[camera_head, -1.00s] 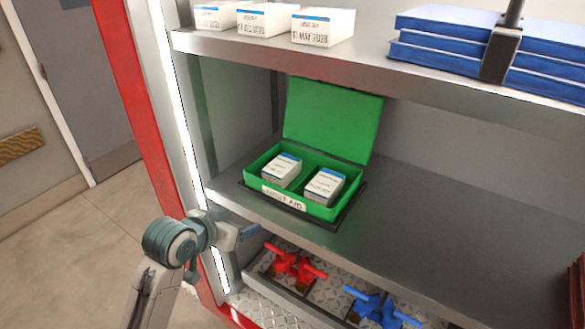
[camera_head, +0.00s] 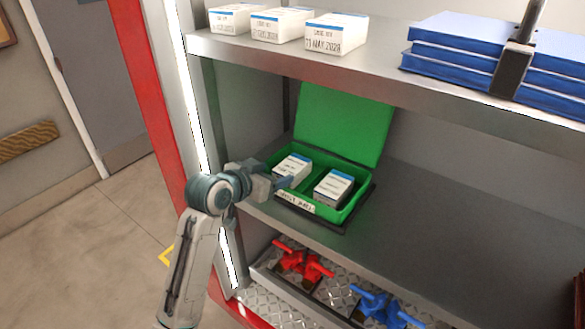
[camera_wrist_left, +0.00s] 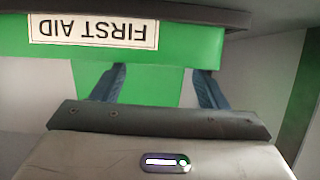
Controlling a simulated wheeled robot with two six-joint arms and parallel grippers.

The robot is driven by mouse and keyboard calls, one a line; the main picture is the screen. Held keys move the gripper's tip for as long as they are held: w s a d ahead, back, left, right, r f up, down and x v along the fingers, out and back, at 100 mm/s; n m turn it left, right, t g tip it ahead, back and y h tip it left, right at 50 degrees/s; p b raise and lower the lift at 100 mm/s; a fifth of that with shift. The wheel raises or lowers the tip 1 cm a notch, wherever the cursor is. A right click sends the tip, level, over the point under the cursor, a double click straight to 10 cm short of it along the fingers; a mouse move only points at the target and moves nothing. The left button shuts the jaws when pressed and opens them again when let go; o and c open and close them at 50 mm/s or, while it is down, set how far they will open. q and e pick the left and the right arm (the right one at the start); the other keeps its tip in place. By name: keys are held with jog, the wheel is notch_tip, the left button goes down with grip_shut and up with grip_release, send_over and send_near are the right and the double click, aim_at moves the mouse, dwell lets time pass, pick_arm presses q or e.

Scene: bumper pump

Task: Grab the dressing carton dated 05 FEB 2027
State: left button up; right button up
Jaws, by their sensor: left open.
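Two small white cartons with blue tops, a left one (camera_head: 293,167) and a right one (camera_head: 334,187), stand in the open green first aid box (camera_head: 352,211) on the middle shelf. Their dates are too small to read. Three more white cartons stand on the upper shelf: left (camera_head: 230,20), middle (camera_head: 272,30) and right (camera_head: 330,42); the right one's print seems to read MAY 2028. My left gripper (camera_head: 287,183) is at the box's front left, by the left carton. The wrist view shows its fingers (camera_wrist_left: 157,88) apart and empty before the box's upside-down FIRST AID label (camera_wrist_left: 92,30). My right gripper is out of view.
The box's raised green lid (camera_head: 343,125) stands at its back. The upper shelf edge (camera_head: 390,85) overhangs the box. Blue books (camera_head: 450,55) lie at upper right. Red valves (camera_head: 300,262) and blue valves (camera_head: 380,305) sit below. The middle shelf is clear at right.

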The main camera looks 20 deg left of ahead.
aim_at(287, 169)
pick_arm(q)
jog(key=p+x, duration=0.1)
jog(key=x, duration=0.1)
jog(key=p+x, duration=0.1)
jog(key=x, duration=0.1)
jog(key=shift+d+r+p, duration=0.1)
jog(key=shift+d+p, duration=0.1)
jog(key=shift+p, duration=0.15)
jog(key=shift+w+d+f, duration=0.1)
jog(key=shift+w+f, duration=0.15)
jog(key=shift+c, duration=0.2)
jog(key=c, duration=0.7)
jog(key=shift+c, duration=0.2)
